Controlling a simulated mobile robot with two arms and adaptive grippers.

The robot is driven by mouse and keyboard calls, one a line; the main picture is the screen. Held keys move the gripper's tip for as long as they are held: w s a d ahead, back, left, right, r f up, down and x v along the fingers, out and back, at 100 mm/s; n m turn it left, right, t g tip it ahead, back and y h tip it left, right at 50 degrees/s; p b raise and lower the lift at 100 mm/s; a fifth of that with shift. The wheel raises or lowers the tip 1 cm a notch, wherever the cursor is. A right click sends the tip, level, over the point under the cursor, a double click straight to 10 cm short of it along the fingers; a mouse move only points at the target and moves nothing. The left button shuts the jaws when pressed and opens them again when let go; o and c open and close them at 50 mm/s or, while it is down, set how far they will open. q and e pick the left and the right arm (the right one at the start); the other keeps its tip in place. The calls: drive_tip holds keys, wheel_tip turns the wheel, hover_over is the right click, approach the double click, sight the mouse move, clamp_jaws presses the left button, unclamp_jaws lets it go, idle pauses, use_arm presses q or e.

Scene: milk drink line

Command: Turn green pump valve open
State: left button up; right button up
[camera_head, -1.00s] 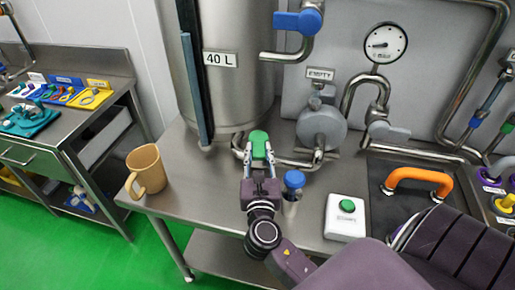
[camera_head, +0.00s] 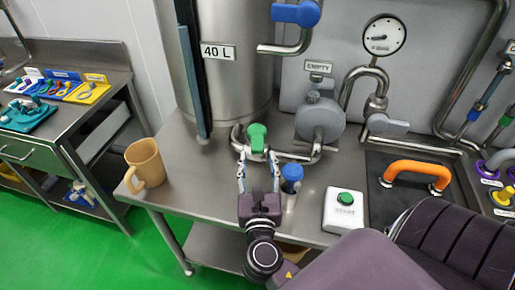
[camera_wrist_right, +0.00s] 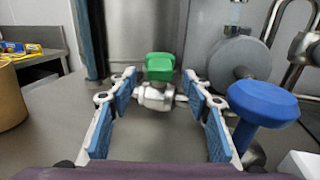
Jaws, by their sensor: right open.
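The green pump valve handle (camera_head: 257,137) sits on a steel pipe fitting in front of the large 40 L tank. In the right wrist view the handle (camera_wrist_right: 160,66) is near the middle, above its silver valve body (camera_wrist_right: 155,97). My right gripper (camera_head: 258,156) is open and empty, just in front of the valve. Its two blue-padded fingers are spread wide on either side of the valve in the wrist view (camera_wrist_right: 160,74), with clear gaps to the handle. My left gripper is out of view.
A blue-capped item (camera_head: 291,180) stands close to the right finger. A start button box (camera_head: 343,210) is farther right, and an orange handle (camera_head: 416,171) beyond it. A tan mug (camera_head: 146,162) stands at the left table edge. A grey pump (camera_head: 319,122) is behind right.

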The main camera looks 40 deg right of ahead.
drive_tip(key=v, duration=0.6)
drive_tip(key=shift+w, duration=0.1)
